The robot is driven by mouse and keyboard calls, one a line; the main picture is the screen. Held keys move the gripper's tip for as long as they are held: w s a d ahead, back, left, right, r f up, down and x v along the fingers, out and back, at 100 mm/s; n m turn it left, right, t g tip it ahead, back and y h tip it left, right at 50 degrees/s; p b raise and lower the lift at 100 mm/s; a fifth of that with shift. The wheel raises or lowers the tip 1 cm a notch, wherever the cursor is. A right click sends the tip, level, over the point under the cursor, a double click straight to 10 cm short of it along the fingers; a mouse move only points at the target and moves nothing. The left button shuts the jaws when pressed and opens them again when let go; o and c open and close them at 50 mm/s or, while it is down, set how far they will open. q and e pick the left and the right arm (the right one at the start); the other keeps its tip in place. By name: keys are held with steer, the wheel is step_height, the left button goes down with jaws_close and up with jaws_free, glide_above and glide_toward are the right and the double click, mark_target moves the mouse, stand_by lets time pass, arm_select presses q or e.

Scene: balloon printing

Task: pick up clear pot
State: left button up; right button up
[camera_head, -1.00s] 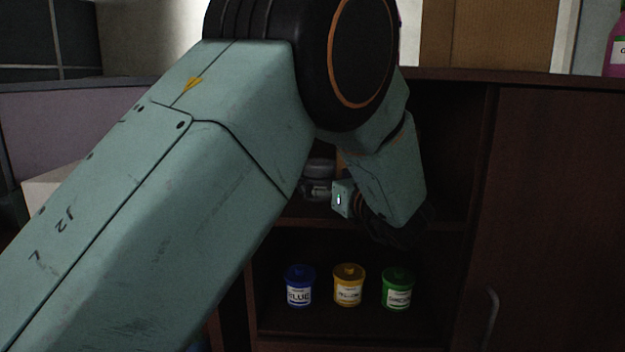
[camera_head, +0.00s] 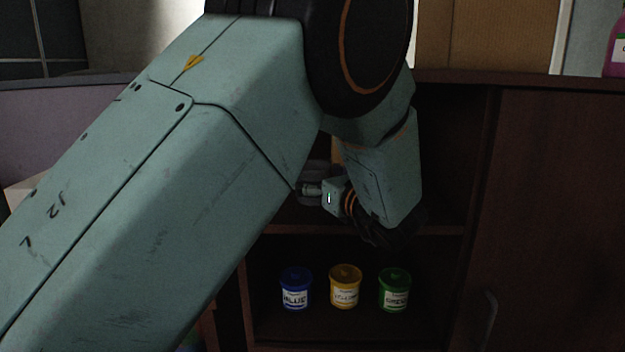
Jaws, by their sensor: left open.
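My left arm comes in from the left and reaches into the upper shelf of a dark wooden cabinet. My left gripper (camera_head: 312,190) is at the end of the wrist, pointing left, and is open. It is small, dark and partly hidden behind my forearm. A greyish round shape (camera_head: 316,170) shows just behind the gripper; it may be the clear pot, but I cannot tell for sure. Whether the gripper touches it cannot be told. My right gripper is not in view.
A blue pot (camera_head: 295,289), a yellow pot (camera_head: 345,287) and a green pot (camera_head: 394,290) stand on the lower shelf. A closed cabinet door (camera_head: 560,210) is on the right. A cardboard box (camera_head: 487,38) and a pink bottle (camera_head: 615,45) stand on top.

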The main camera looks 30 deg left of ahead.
arm_select(q)
steer(key=shift+w+a+f, duration=0.5)
steer(key=shift+w+a, duration=0.1)
steer(key=shift+a, duration=0.2)
steer(key=shift+s+d+r, duration=0.2)
steer(key=shift+d, duration=0.2)
steer(key=shift+c, duration=0.6)
steer(key=shift+s+d+r, duration=0.25)
steer(key=shift+s+d, duration=0.1)
steer(key=c, duration=0.3)
steer(key=shift+w+a+f, duration=0.35)
steer(key=shift+a, duration=0.2)
steer(key=c, duration=0.4)
steer(key=shift+d, duration=0.15)
steer(key=c, duration=0.3)
steer(key=shift+s+d+r, duration=0.2)
